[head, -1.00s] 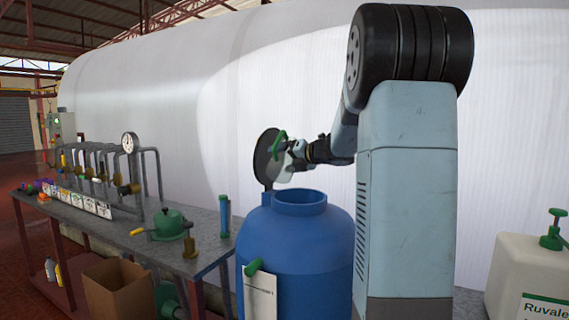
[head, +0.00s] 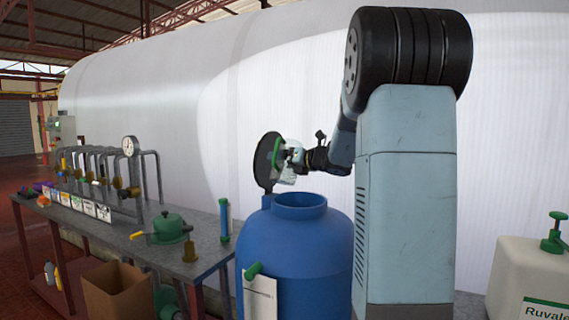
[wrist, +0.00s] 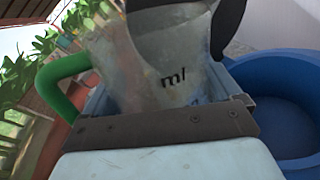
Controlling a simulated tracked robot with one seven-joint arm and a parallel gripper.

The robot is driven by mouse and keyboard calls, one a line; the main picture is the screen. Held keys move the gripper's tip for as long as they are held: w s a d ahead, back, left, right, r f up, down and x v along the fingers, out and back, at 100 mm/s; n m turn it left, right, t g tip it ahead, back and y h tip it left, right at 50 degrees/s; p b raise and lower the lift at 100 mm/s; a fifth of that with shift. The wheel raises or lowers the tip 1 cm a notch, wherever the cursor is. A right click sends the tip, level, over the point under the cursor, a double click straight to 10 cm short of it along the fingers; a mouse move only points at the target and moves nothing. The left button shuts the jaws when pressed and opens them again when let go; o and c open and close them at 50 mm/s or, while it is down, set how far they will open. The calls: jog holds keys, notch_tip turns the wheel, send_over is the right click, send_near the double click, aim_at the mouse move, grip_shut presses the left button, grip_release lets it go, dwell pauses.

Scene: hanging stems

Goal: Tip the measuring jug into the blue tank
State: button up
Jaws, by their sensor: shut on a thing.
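The measuring jug (head: 287,175) is clear with a green handle. In the wrist view the jug (wrist: 165,60) shows "ml" lettering, with its handle (wrist: 62,82) at the left. My gripper (head: 298,157) is shut on the jug's body and holds it above and behind the tank's mouth in the head view. The jug looks close to upright; its exact tilt and contents are unclear. The blue tank (head: 295,240) stands below with its round mouth open and its black lid (head: 265,160) raised at the back left. The tank's rim (wrist: 245,75) shows right of the jug in the wrist view.
A metal bench (head: 205,250) with pipes, a gauge (head: 129,146) and a green hand pump (head: 168,227) stands left of the tank. A cardboard box (head: 118,290) sits in front of it. A white container (head: 530,275) stands at the right. A large pale cylinder fills the back.

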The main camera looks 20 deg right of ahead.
jog(key=shift+w+d+f+n+t, duration=0.3)
jog(key=shift+d+n+t, duration=0.1)
jog(key=shift+n, duration=0.6)
jog(key=shift+w+d+f+n+t, duration=0.3)
jog(key=shift+n+t, duration=0.1)
jog(key=shift+n, duration=0.6)
jog(key=shift+w+d+f+n, duration=0.1)
jog(key=shift+d+f+n, duration=0.1)
jog(key=shift+n, duration=0.2)
